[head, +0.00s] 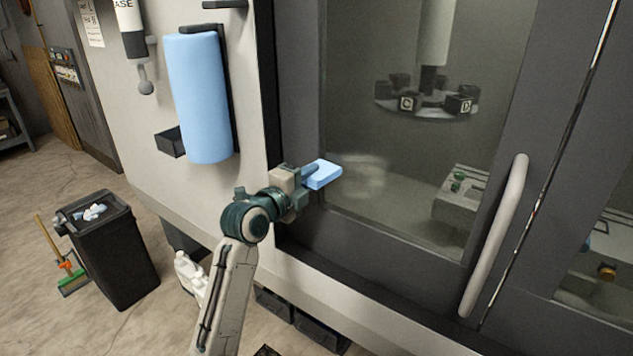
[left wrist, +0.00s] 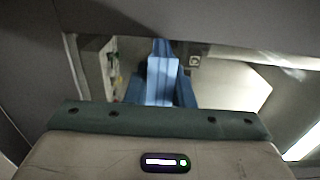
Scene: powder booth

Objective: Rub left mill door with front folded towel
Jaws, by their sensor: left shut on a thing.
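My left gripper (head: 305,177) is shut on a light blue folded towel (head: 325,174). The towel juts from the jaws at the left edge of the mill door's window, and I cannot tell whether it touches the glass. In the left wrist view the towel (left wrist: 162,82) stands between the jaws, in front of the window. The left mill door (head: 400,252) is dark grey with a large window and looks shut. A pale hazy smear (head: 365,178) shows on the glass just right of the towel. My right gripper is out of view.
A long pale door handle (head: 496,235) stands out at the door's right side. A blue roll (head: 200,98) hangs on the pale panel left of the door. A black bin (head: 115,255), a broom (head: 68,268) and white bottles (head: 190,272) stand on the floor at left.

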